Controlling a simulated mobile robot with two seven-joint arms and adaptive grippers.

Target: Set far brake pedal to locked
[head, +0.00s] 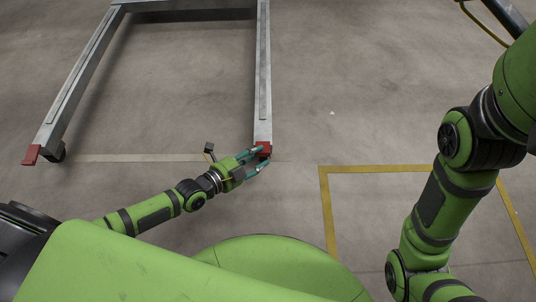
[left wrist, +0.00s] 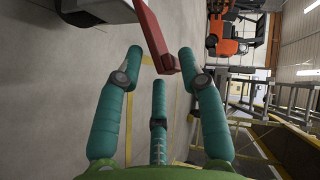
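A grey metal cart frame (head: 262,75) has a red brake pedal (head: 264,150) at the near end of its right-hand rail. A second red pedal (head: 31,154) sits at the end of the left-hand rail and sticks out, tilted. My left gripper (head: 264,158) is at the right-hand pedal, its teal fingers spread. In the left wrist view the red pedal (left wrist: 159,38) lies ahead, its tip between my two outer fingertips. The fingers are apart and not closed on it; I cannot tell whether any finger touches it. My right gripper is out of view.
Concrete floor (head: 180,85) is clear between the rails. A yellow line (head: 385,168) marks a floor area at the right. In the left wrist view an orange forklift (left wrist: 226,42) and metal racks (left wrist: 285,100) stand farther off.

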